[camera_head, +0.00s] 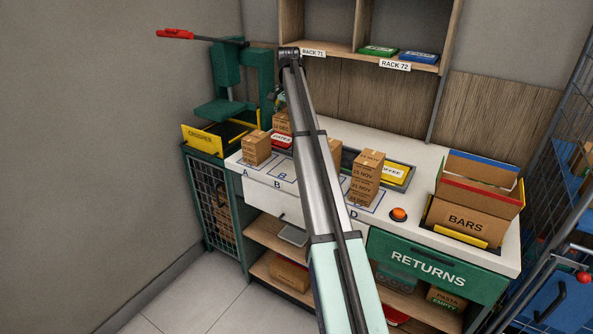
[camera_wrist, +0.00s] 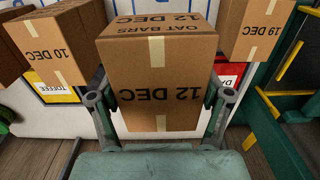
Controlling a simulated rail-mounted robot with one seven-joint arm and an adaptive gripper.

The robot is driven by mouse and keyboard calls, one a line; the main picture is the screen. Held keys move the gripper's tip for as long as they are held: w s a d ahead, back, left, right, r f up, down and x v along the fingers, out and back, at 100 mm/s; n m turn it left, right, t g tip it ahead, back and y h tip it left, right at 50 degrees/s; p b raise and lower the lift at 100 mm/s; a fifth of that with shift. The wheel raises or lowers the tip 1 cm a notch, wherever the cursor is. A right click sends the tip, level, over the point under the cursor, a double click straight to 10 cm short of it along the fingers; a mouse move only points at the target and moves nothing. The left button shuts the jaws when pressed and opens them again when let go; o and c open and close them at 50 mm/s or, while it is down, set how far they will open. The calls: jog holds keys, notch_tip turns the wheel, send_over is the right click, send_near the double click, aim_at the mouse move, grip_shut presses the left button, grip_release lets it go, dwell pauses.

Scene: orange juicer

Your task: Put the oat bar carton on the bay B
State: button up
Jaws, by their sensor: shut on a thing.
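The oat bar carton (camera_wrist: 160,85) is a brown box with a tape strip, marked OAT BARS and 12 DEC. My gripper (camera_wrist: 162,100) is shut on it, one finger at each side. In the head view the carton (camera_head: 282,122) is at the back of the counter, beside the red card, partly hidden by my arm. Whether its base touches anything cannot be told. Bay B (camera_head: 280,183) is a marked outline on the white counter's front, between bay A (camera_head: 246,171) and the part my arm covers. The visible part of bay B is bare.
A carton (camera_head: 257,148) stands by bay A, another (camera_head: 335,150) is half hidden behind my arm, and a stack (camera_head: 367,178) stands at bay D. A green press (camera_head: 233,85) is at left.

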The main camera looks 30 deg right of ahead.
aim_at(289, 170)
jog(key=f+p, duration=0.2)
jog(key=f, duration=0.7)
jog(key=f+p, duration=0.2)
jog(key=f, duration=0.8)
jog(key=shift+w+a, duration=0.1)
jog(key=shift+w, duration=0.1)
jog(key=shift+f, duration=0.2)
jog(key=o, duration=1.2)
jog(key=shift+o, duration=0.2)
jog(key=shift+r, duration=0.15)
notch_tip(289, 170, up, 12)
jog(key=b, duration=0.2)
